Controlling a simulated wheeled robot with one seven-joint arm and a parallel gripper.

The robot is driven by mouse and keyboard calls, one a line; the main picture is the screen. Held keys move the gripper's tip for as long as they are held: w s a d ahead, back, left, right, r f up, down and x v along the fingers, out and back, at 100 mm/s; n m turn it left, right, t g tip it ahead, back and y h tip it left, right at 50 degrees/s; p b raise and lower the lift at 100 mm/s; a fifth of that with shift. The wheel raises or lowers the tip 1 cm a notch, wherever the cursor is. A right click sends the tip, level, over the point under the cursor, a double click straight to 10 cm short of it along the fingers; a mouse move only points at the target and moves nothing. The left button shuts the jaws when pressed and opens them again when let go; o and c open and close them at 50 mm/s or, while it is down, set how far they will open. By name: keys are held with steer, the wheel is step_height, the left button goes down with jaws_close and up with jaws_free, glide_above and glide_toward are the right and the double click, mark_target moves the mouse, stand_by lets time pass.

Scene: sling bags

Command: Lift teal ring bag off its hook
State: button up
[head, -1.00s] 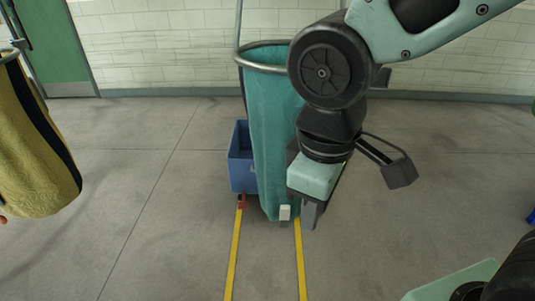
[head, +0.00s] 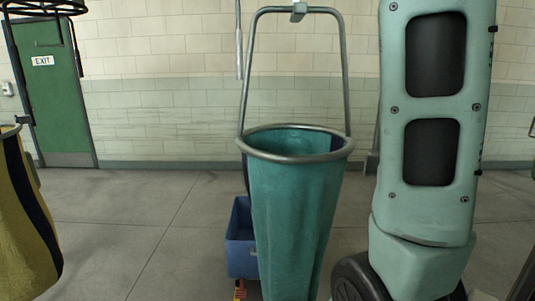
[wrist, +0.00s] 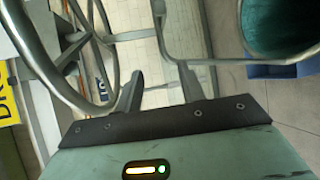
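The teal ring bag (head: 292,215) hangs upright in the middle of the head view, its mouth held by a grey metal ring (head: 262,157). In the wrist view the bag's open mouth (wrist: 272,28) is at upper right, with the bail (wrist: 172,55) beyond my fingers. My gripper (wrist: 160,80) is open and empty, its two fingers apart and pointing towards the bail. It is outside the head view.
A blue bin (head: 241,245) stands behind the bag. A yellow and black bag (head: 20,220) hangs at far left, below a black round rack (head: 38,8). Grey curved tubing (wrist: 60,85) is close to my left finger in the wrist view.

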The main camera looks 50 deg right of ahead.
steer(key=p, duration=0.3)
glide_toward(279, 7)
steer(key=r+x, duration=0.1)
steer(key=x, duration=0.2)
steer(key=shift+w+d+f, duration=0.15)
steer(key=shift+d+f, duration=0.4)
steer(key=shift+f, duration=0.15)
steer(key=p+x, duration=0.1)
steer(key=x, duration=0.1)
steer(key=p+x, duration=0.1)
steer(key=x, duration=0.1)
steer(key=shift+s+r+p, duration=0.15)
steer(key=shift+s+p, duration=0.05)
steer(key=shift+p, duration=0.15)
steer(key=shift+w+d+f, duration=0.15)
steer(key=shift+d+f, duration=0.15)
steer(key=shift+d, duration=0.3)
jaws_close()
steer(key=shift+r, duration=0.1)
